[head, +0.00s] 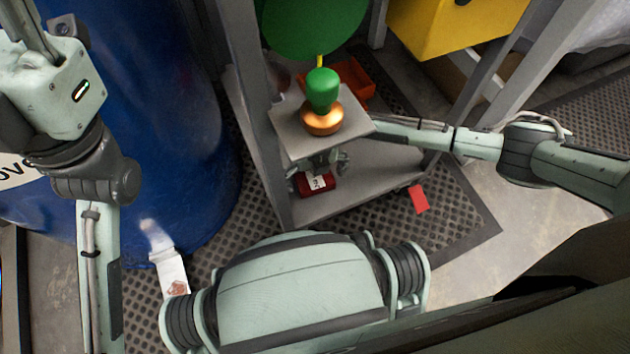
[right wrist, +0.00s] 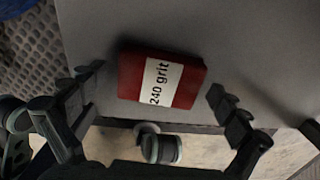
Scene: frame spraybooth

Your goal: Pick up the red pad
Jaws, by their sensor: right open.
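The red pad (head: 315,184) lies on the grey lower shelf. It has a white label, and the right wrist view shows the pad (right wrist: 185,88) with "240 grit" printed on it. My right gripper (head: 322,163) hangs just above the pad, partly hidden under a small grey upper plate. In the right wrist view the right gripper (right wrist: 154,84) is open, with one finger on each side of the pad and a gap to both. The pad rests on the shelf and is not held. My left arm is at the left, with its fingers out of view.
On the upper plate (head: 288,132) stands a copper and green piece (head: 322,90), above my right gripper. A grey post (head: 258,120) stands left of the shelf (head: 375,185). An orange tray (head: 360,78) sits behind. A red card (head: 419,199) lies right of the shelf. A blue drum (head: 180,120) fills the left.

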